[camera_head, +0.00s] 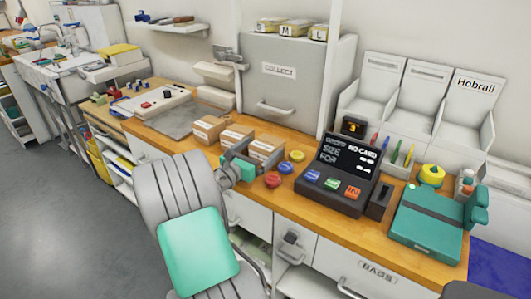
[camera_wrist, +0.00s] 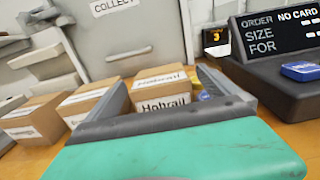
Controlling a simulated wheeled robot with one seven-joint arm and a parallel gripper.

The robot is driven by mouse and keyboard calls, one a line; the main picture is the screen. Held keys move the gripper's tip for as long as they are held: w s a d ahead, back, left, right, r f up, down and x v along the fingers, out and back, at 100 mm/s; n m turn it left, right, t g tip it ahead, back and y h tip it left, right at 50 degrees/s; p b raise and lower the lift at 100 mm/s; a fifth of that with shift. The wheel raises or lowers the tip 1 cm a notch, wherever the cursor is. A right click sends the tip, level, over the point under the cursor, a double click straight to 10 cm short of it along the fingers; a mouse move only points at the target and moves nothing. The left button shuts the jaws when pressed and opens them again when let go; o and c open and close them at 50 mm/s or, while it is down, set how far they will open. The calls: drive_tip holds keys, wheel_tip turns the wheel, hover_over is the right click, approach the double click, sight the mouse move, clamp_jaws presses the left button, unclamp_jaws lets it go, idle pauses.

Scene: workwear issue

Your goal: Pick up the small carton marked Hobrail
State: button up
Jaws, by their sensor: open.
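The small carton marked Hobrail (camera_wrist: 163,88) is brown with white labels. It stands on the wooden counter at the right end of a row of three cartons and is also partly visible in the head view (camera_head: 267,148). My gripper (camera_wrist: 162,80) is open, with one finger to the left and one to the right of this carton in the wrist view. Whether the fingers touch it I cannot tell. In the head view my gripper (camera_head: 250,158) is low over the counter at the carton's near side. The carton's lower part is hidden by my gripper.
Two similar cartons (camera_wrist: 90,101) (camera_wrist: 34,119) stand close on the left. Coloured buttons (camera_head: 272,180) and a dark order terminal (camera_head: 340,170) are to the right. A grey COLLECT cabinet (camera_head: 285,85) stands behind. A white bin (camera_head: 470,100) also reads Hobrail.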

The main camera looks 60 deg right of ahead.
sight(267, 142)
drive_tip(key=d, duration=0.4)
drive_tip(key=shift+s+d, duration=0.2)
drive_tip(key=shift+d, duration=0.05)
drive_tip(key=c, duration=1.5)
